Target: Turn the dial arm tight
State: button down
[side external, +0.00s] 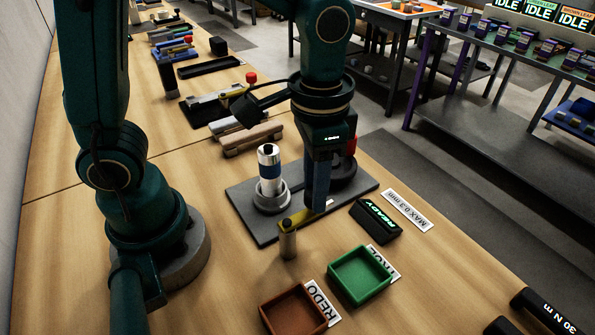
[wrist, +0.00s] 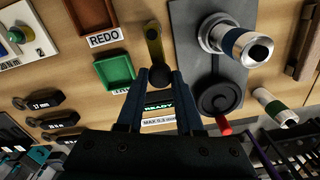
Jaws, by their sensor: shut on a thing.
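A silver cylinder with a blue band (side external: 268,165) stands upright in a round holder on the plate. My gripper partly hides the black round part (side external: 344,168) behind it.
A small black box (side external: 376,218) reading READY lies right of the plate, beside a "MAX 0.3 mm" label (side external: 408,210). A green tray (side external: 338,282) and a brown tray (side external: 270,318), with a REDO label (side external: 322,303), stand in front. Bare bench lies left of the plate.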

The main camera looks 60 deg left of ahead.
jog(key=s+a+n, duration=0.4)
jog(key=n, duration=1.3)
jog(key=shift+s+a+n, duration=0.25)
jog(key=shift+a+n, duration=0.1)
jog(key=shift+n, duration=0.05)
dwell(0.5)
jog(key=c, duration=0.5)
grip_release()
jog(key=shift+c, duration=0.2)
jog(key=shift+r, duration=0.15)
jog(key=shift+r, duration=2.45)
